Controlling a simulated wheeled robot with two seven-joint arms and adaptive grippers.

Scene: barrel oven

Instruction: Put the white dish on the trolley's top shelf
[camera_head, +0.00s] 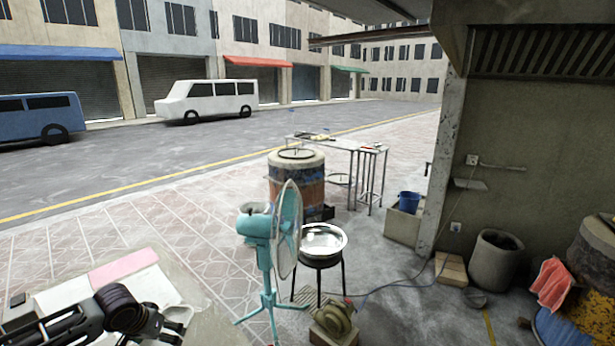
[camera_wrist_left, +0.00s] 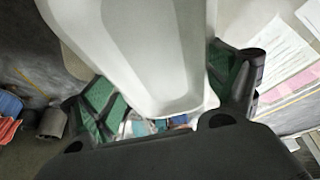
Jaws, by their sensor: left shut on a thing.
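The white dish (camera_wrist_left: 165,60) fills the upper middle of the left wrist view, long and smooth with a rounded end. My left gripper (camera_wrist_left: 168,92) is shut on it, with a green-padded finger on each side of the dish. In the head view my left gripper (camera_head: 168,324) is at the lower left, over a pale table top; the dish is hard to make out there. I cannot tell for certain which thing is the trolley; a metal stand with a flat top (camera_head: 370,149) stands far off in the middle. My right gripper is out of view.
The pale table top (camera_head: 75,295) bears a pink-edged sheet (camera_head: 124,267). A turquoise fan (camera_head: 287,230) stands right of it, beside a metal basin on a stand (camera_head: 322,242). Behind are a barrel oven (camera_head: 296,178) and a long table (camera_head: 318,139). Tiled pavement to the left is clear.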

